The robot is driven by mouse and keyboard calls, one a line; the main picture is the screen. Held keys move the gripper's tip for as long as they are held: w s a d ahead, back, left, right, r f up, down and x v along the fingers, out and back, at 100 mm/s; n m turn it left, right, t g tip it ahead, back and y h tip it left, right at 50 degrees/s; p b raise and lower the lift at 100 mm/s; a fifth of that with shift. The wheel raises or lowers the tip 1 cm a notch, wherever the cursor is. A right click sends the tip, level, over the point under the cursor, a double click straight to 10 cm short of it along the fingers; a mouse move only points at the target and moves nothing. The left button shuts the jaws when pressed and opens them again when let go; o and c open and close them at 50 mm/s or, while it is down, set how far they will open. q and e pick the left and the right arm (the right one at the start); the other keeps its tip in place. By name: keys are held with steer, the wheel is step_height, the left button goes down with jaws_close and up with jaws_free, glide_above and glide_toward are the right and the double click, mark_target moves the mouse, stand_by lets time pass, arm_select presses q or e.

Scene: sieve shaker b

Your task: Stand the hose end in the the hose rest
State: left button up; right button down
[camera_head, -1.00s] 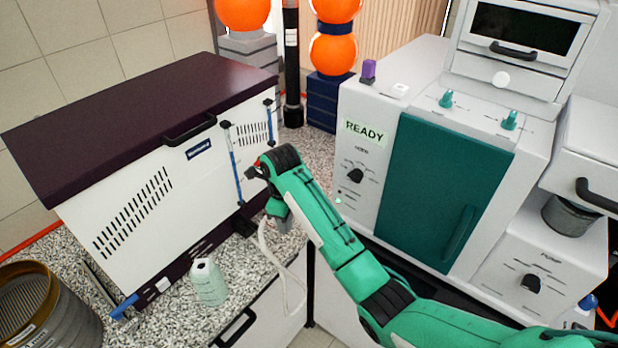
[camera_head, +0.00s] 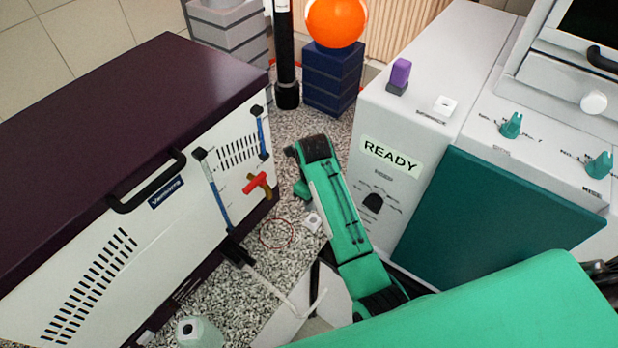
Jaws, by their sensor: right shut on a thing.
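The pale hose (camera_head: 272,288) leaves a dark fitting at the foot of the white cabinet, sags over the counter edge and bends up behind my right arm. My right gripper (camera_head: 302,190) points down over the counter under the dark wrist. It is shut on the hose, but my arm hides the fingertips and the held end. A small white block with a dark spot (camera_head: 313,222), seemingly the hose rest, sits on the counter just below the gripper in the picture. I cannot tell the height between them. My left gripper is not in view.
The white cabinet with dark lid (camera_head: 130,110) stands left, with a red T-handle (camera_head: 258,183) on its front. A thin reddish ring (camera_head: 277,233) lies on the speckled counter. A pale bottle (camera_head: 200,332) stands at the bottom. The READY machine (camera_head: 400,130) stands right.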

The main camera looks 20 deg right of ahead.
steer(key=shift+s+a+r, duration=0.1)
steer(key=shift+s+r, duration=0.3)
steer(key=shift+s, duration=0.15)
steer(key=shift+w+f, duration=0.1)
steer(key=shift+f, duration=0.05)
steer(key=shift+w+f, duration=0.15)
steer(key=shift+f, duration=0.1)
step_height(320, 180, down, 2)
steer(key=shift+f, duration=1.35)
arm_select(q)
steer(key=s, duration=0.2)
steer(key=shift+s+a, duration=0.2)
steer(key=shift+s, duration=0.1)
arm_select(e)
steer(key=shift+f, duration=0.25)
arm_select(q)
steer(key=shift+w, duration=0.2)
